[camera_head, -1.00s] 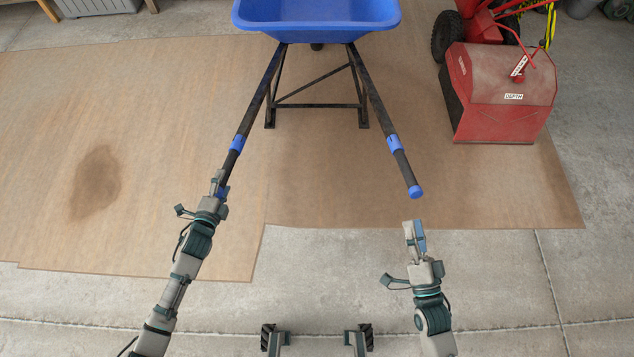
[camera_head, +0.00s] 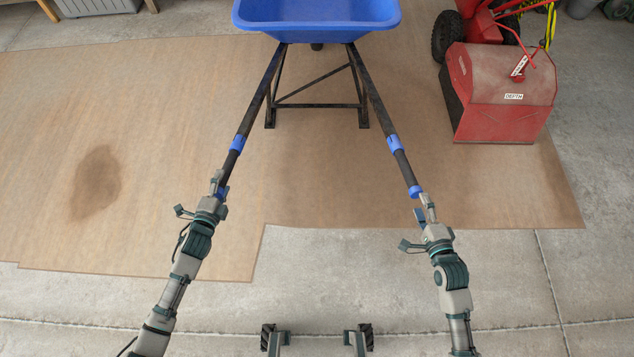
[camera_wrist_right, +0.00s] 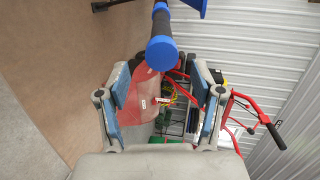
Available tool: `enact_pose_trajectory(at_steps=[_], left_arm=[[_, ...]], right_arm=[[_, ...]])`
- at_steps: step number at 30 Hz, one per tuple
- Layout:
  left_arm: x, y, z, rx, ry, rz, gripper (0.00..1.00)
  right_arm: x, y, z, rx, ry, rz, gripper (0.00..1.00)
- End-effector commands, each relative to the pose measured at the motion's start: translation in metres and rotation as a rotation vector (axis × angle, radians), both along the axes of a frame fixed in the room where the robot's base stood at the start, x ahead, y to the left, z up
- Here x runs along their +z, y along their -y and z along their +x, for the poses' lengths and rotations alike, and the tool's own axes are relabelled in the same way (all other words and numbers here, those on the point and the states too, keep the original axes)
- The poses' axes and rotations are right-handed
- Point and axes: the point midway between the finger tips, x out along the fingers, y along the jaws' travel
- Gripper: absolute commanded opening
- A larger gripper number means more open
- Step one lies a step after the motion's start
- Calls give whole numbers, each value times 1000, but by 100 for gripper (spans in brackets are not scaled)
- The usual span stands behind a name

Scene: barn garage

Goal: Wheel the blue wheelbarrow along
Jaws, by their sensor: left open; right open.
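The blue wheelbarrow (camera_head: 318,14) stands at the top of the head view, its black legs (camera_head: 364,112) on the brown floor sheet. Its two dark handles with blue bands reach toward me. My left gripper (camera_head: 219,186) is open at the end of the left handle (camera_head: 245,125), with the handle end between or beside its fingers; I cannot tell which. My right gripper (camera_head: 425,208) is open, just short of the right handle's blue end (camera_head: 415,191). In the right wrist view the blue handle end (camera_wrist_right: 161,53) is ahead, above the gap between the spread fingers (camera_wrist_right: 165,100).
A red snow blower (camera_head: 503,90) stands to the right of the wheelbarrow. The brown sheet (camera_head: 330,180) lies on the concrete floor, with a dark stain (camera_head: 97,182) at left. A grey bin (camera_head: 97,6) is at the top left. The floor around the handles is clear.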

Motion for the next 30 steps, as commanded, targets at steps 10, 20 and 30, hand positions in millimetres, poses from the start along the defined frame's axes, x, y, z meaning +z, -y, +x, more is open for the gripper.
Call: enact_pose_trajectory(at_steps=[10, 20, 30], left_arm=[[0, 0, 0, 0, 0, 0, 67], [0, 0, 0, 0, 0, 0, 67], [0, 0, 0, 0, 0, 0, 67]], right_arm=[[-10, -6, 45, -1, 2, 0, 67], [-17, -11, 77, 0, 1, -1, 67], [-19, -12, 83, 0, 1, -2, 67]])
